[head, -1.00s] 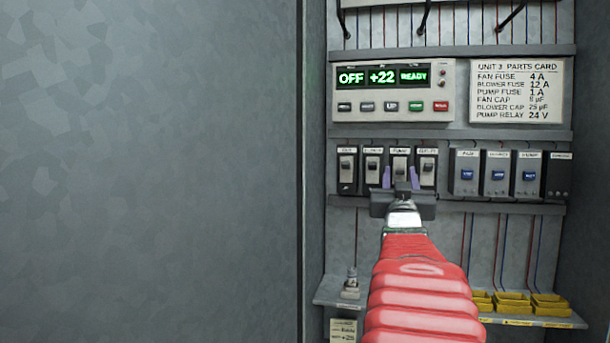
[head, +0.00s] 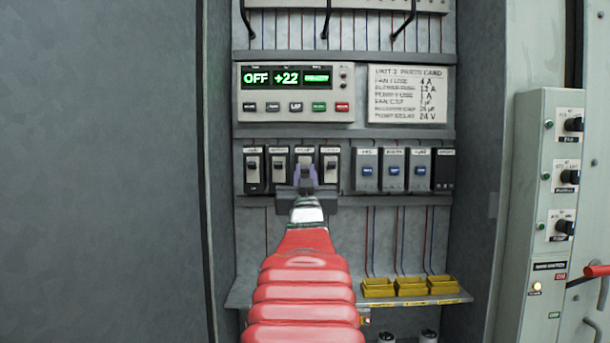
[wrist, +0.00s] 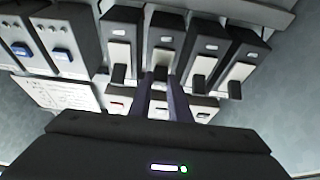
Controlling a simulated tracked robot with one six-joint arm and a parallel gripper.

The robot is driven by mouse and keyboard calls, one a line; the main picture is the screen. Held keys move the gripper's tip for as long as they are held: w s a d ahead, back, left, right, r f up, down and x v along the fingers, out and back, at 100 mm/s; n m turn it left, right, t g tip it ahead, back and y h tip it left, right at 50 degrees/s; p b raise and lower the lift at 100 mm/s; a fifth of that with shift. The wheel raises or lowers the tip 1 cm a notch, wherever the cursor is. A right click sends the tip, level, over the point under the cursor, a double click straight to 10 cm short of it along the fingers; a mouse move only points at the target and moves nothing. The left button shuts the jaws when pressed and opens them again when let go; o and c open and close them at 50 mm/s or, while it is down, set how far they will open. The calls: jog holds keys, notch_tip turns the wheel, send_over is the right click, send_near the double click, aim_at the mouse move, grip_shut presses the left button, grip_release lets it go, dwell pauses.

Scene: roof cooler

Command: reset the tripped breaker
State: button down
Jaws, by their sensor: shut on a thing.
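A row of black breakers with pale faces and small dark levers is in the head view; the outer left breaker (head: 254,172), second breaker (head: 279,170) and outer right breaker (head: 330,170) flank the third breaker (head: 305,159). My gripper (head: 305,174) is in front of the third breaker, its purple fingers closed together on the breaker's lever. The wrist view, upside down, shows the fingers (wrist: 162,95) on both sides of that lever (wrist: 161,73). My gripper hides the third breaker's lower part in the head view. I cannot tell which lever positions mean tripped.
A controller (head: 295,93) above reads OFF and +22. Beside it is a parts card (head: 408,96). Blue-fronted modules (head: 393,170) stand right of the breakers. Yellow bins (head: 411,288) sit on the shelf below. A grey knob panel (head: 545,200) stands at right.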

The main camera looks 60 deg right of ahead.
jog(key=shift+d+f, duration=0.1)
jog(key=shift+f, duration=0.05)
jog(key=shift+d+f+t+h, duration=0.15)
jog(key=shift+f+t+h, duration=0.4)
jog(key=shift+h, duration=0.55)
jog(key=shift+d+f+t+h, duration=0.1)
jog(key=shift+f+t+h, duration=0.4)
jog(key=shift+h, duration=0.6)
jog(key=c, duration=1.6)
grip_release()
jog(key=shift+c, duration=0.2)
jog(key=shift+w, duration=0.1)
jog(key=v, duration=1.4)
jog(key=shift+d, duration=0.1)
